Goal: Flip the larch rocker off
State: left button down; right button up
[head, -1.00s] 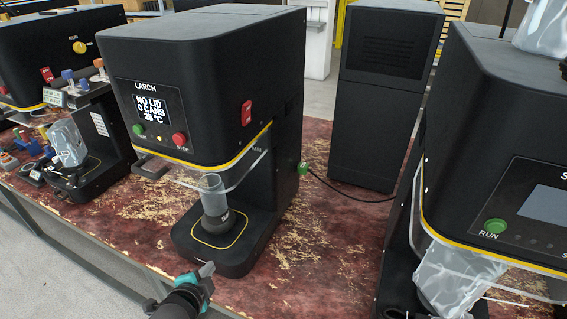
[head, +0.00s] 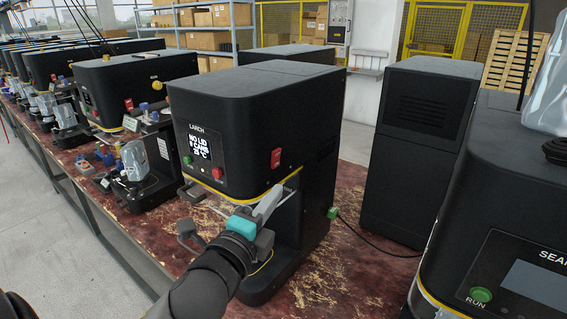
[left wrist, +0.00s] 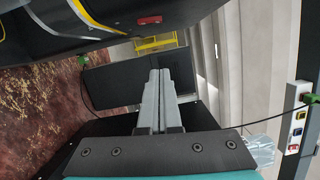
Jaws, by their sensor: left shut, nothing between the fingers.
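The larch machine (head: 235,120) is a black seamer labelled LARCH. Its screen (head: 198,142) appears to read NO LID, 0 CANS, 25 °C. The red rocker (head: 276,158) is on the machine's right side face; a red switch also shows near the top of the left wrist view (left wrist: 150,20). Its on or off position is too small to tell. My left gripper (head: 278,192) is shut and empty, its pale fingers below the rocker in the head view and apart from it. The gripper and forearm hide much of the machine's lower front. My right gripper is not in view.
A green plug (head: 332,213) with a black cable sits low on the machine's right side. A tall black cabinet (head: 395,150) stands behind right. Another seamer with a green RUN button (head: 480,295) is at right. More machines line the worn red bench (head: 325,275) at left.

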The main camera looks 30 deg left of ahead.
aim_at(278, 163)
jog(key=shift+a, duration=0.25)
pick_arm(q)
jog(key=w+a, duration=0.1)
jog(key=w, duration=0.2)
jog(key=w+a+p, duration=0.1)
jog(key=w+a, duration=0.1)
jog(key=w, duration=0.1)
jog(key=w+a, duration=0.2)
jog(key=w, duration=0.2)
jog(key=shift+r, duration=0.3)
jog(key=shift+w+a, duration=0.1)
jog(key=shift+a, duration=0.2)
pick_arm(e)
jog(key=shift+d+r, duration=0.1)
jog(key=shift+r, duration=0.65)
pick_arm(q)
jog(key=shift+p, duration=0.3)
